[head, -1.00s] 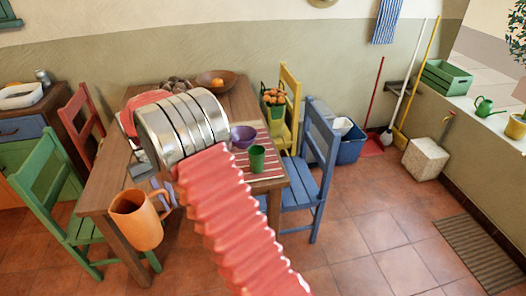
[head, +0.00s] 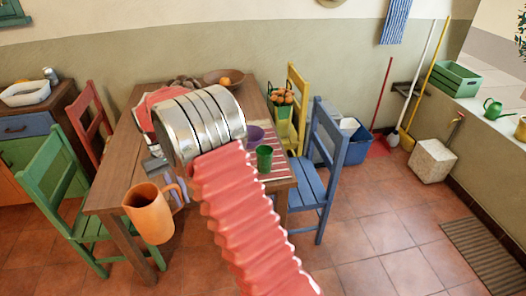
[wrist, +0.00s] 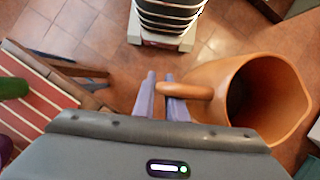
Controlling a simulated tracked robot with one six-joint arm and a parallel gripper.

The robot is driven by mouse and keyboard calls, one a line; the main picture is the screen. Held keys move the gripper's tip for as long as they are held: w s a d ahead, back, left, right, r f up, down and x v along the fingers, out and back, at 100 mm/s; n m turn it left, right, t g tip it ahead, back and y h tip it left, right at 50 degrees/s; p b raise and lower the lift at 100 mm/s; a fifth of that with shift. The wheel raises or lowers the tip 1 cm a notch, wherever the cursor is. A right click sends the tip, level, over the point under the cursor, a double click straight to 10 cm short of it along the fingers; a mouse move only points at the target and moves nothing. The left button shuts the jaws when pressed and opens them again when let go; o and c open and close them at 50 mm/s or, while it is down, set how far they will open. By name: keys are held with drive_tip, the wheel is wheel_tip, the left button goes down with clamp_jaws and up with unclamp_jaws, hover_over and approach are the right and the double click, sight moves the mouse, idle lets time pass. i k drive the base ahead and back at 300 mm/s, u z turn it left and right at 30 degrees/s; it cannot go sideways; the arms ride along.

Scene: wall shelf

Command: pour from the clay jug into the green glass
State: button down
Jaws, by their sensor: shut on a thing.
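The orange clay jug (head: 148,214) hangs in the air off the table's front left corner, roughly upright with a slight lean. My gripper (head: 176,191) is shut on its handle, and in the wrist view the fingers (wrist: 160,98) close on the handle with the jug's open mouth (wrist: 262,98) to the right. The jug's inside is dark, so its contents cannot be told. The green glass (head: 264,158) stands upright on the red striped mat at the table's right end, apart from the jug. It also shows at the left edge of the wrist view (wrist: 12,88).
A purple bowl (head: 254,134) stands behind the glass, partly hidden by my arm. The wooden table (head: 112,196) has a blue chair (head: 318,178) at its right and a green chair (head: 52,180) at its left. Open tiled floor lies in front.

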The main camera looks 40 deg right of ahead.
sight(264, 153)
drive_tip(key=z, duration=0.05)
drive_tip(key=i, duration=1)
drive_tip(key=u, duration=0.05)
